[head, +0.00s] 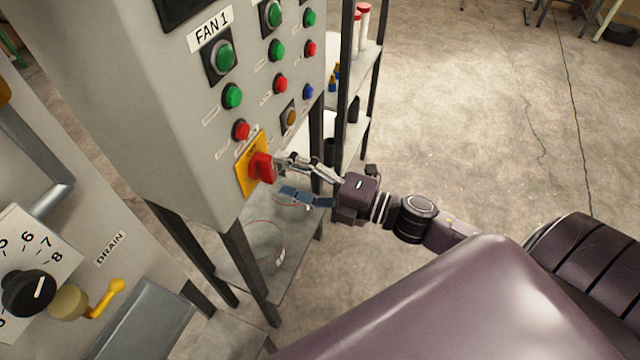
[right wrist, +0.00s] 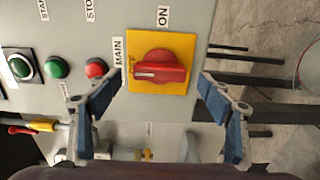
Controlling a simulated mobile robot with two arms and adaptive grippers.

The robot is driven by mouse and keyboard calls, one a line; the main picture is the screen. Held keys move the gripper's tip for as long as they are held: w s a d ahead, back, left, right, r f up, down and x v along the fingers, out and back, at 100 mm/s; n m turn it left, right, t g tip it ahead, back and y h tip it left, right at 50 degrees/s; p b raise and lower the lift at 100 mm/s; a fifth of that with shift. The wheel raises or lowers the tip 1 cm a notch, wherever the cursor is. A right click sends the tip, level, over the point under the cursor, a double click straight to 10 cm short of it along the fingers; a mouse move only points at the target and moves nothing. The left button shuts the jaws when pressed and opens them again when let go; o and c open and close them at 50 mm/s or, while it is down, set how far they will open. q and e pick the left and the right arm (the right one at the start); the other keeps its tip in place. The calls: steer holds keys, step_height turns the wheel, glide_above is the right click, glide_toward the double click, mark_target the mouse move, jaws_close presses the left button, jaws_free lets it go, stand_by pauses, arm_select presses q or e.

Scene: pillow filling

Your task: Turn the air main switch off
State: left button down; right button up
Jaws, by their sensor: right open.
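The main switch is a red rotary knob (head: 262,168) on a yellow plate (head: 246,179), low on the grey control panel. In the right wrist view the knob (right wrist: 160,68) lies across the plate (right wrist: 160,37), its white mark at the left end, towards the MAIN label (right wrist: 118,52). Small dark lettering on the plate near that end is hard to read. The ON label (right wrist: 163,16) is above the plate there. My right gripper (head: 283,176) is open and empty, facing the knob; its fingers (right wrist: 160,80) stand apart on either side. No contact shows. My left gripper is out of view.
Green and red buttons (head: 232,96) sit above the switch. A shelf rack (head: 357,75) with bottles stands behind the panel. A DRAIN panel with a black dial (head: 28,292) and yellow lever (head: 107,298) is at lower left.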

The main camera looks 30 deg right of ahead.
steer(key=v, duration=0.9)
steer(key=shift+d, duration=0.1)
steer(key=d+f+m+g+h, duration=0.1)
steer(key=d+f+m+h, duration=0.45)
steer(key=f, duration=0.75)
steer(key=d+f+m+h, duration=0.4)
steer(key=d+f+m, duration=0.3)
steer(key=f, duration=0.6)
steer(key=s+f+m+g+h, duration=0.1)
steer(key=s+f+m+g, duration=0.4)
steer(key=f, duration=0.6)
steer(key=s+a+f+m+g+h, duration=0.1)
steer(key=s+a+f+m+g, duration=0.15)
steer(key=s+f, duration=1.1)
steer(key=s+a+f+m+g, duration=0.1)
steer(key=s+a+f+g, duration=0.1)
steer(key=s+a+f, duration=0.2)
steer(key=s+a+f+m+g, duration=0.2)
steer(key=s+a+f, duration=0.2)
steer(key=s, duration=0.6)
steer(key=shift+a+g, duration=0.35)
steer(key=shift+a, duration=0.35)
steer(key=shift+s+y, duration=0.15)
steer(key=shift+y, duration=0.1)
